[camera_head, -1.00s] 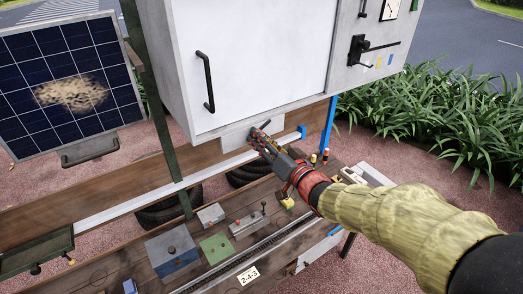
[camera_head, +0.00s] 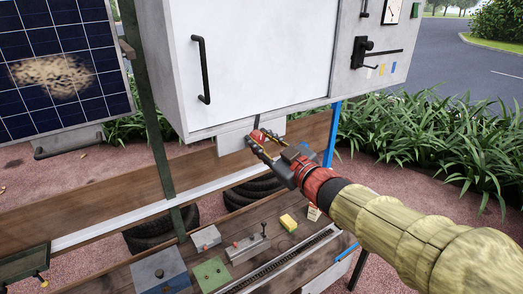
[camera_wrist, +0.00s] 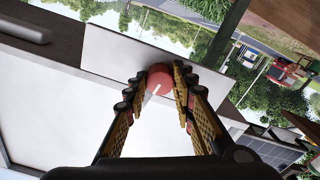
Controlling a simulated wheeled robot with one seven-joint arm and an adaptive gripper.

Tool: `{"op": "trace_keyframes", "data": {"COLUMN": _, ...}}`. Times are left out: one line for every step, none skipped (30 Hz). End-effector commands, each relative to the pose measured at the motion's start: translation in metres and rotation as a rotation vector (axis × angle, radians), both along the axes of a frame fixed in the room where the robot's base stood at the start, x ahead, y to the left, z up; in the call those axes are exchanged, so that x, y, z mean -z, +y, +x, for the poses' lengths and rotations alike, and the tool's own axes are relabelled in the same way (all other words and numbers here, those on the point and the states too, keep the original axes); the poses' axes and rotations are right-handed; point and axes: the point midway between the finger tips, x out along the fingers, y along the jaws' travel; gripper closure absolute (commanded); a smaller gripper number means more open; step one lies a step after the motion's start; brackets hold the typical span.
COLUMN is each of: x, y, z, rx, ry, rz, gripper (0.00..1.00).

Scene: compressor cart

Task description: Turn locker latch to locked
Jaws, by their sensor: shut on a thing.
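The latch is a round red knob (camera_wrist: 160,79) with a white pointer mark, on a pale plate (camera_wrist: 108,52) in the wrist view. My gripper (camera_wrist: 162,88) has one finger on each side of the knob and is shut on it. In the head view, the plate (camera_head: 232,140) hangs under the white locker (camera_head: 260,60), whose door is closed and has a black bar handle (camera_head: 204,70). My gripper (camera_head: 262,140) reaches the plate from the lower right, and the red knob (camera_head: 257,135) partly shows between its fingers.
A grey panel with a black lever (camera_head: 365,50) is right of the locker. A solar panel (camera_head: 60,60) stands at left.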

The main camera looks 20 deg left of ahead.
Motion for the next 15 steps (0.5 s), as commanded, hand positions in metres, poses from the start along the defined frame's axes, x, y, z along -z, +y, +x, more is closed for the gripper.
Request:
{"op": "trace_keyframes", "data": {"x": 0.0054, "y": -0.0002, "z": -0.0001, "rx": 0.0, "ry": -0.019, "rz": -0.021, "gripper": 1.0}}
{"op": "trace_keyframes", "data": {"x": 0.0053, "y": -0.0001, "z": -0.0002, "rx": -0.001, "ry": -0.033, "rz": -0.033, "gripper": 1.0}}
{"op": "trace_keyframes", "data": {"x": 0.0051, "y": -0.0001, "z": -0.0002, "rx": -0.001, "ry": -0.05, "rz": -0.048, "gripper": 1.0}}
{"op": "trace_keyframes", "data": {"x": 0.0048, "y": 0.0, "z": -0.0001, "rx": -0.001, "ry": -0.062, "rz": -0.057, "gripper": 1.0}}
{"op": "trace_keyframes", "data": {"x": 0.0047, "y": -0.0001, "z": 0.0, "rx": 0.0, "ry": -0.073, "rz": -0.067, "gripper": 1.0}}
{"op": "trace_keyframes", "data": {"x": 0.0044, "y": -0.0001, "z": 0.0, "rx": 0.001, "ry": -0.085, "rz": -0.078, "gripper": 1.0}}
{"op": "trace_keyframes", "data": {"x": 0.0043, "y": -0.0001, "z": 0.0001, "rx": 0.001, "ry": -0.094, "rz": -0.086, "gripper": 1.0}}
{"op": "trace_keyframes", "data": {"x": 0.0043, "y": -0.0001, "z": 0.0002, "rx": 0.001, "ry": -0.102, "rz": -0.093, "gripper": 1.0}}
{"op": "trace_keyframes", "data": {"x": 0.004, "y": -0.0001, "z": 0.0002, "rx": 0.0, "ry": -0.112, "rz": -0.101, "gripper": 1.0}}
{"op": "trace_keyframes", "data": {"x": 0.004, "y": -0.0001, "z": 0.0001, "rx": 0.0, "ry": -0.117, "rz": -0.106, "gripper": 1.0}}
{"op": "trace_keyframes", "data": {"x": 0.0039, "y": -0.0001, "z": 0.0001, "rx": 0.0, "ry": -0.123, "rz": -0.111, "gripper": 1.0}}
{"op": "trace_keyframes", "data": {"x": 0.0037, "y": 0.0, "z": 0.0001, "rx": 0.0, "ry": -0.129, "rz": -0.116, "gripper": 1.0}}
{"op": "trace_keyframes", "data": {"x": 0.0036, "y": 0.0001, "z": 0.0001, "rx": 0.0, "ry": -0.134, "rz": -0.12, "gripper": 1.0}}
{"op": "trace_keyframes", "data": {"x": 0.0036, "y": 0.0001, "z": 0.0001, "rx": 0.0, "ry": -0.137, "rz": -0.123, "gripper": 1.0}}
{"op": "trace_keyframes", "data": {"x": 0.0034, "y": 0.0001, "z": 0.0001, "rx": 0.0, "ry": -0.14, "rz": -0.126, "gripper": 1.0}}
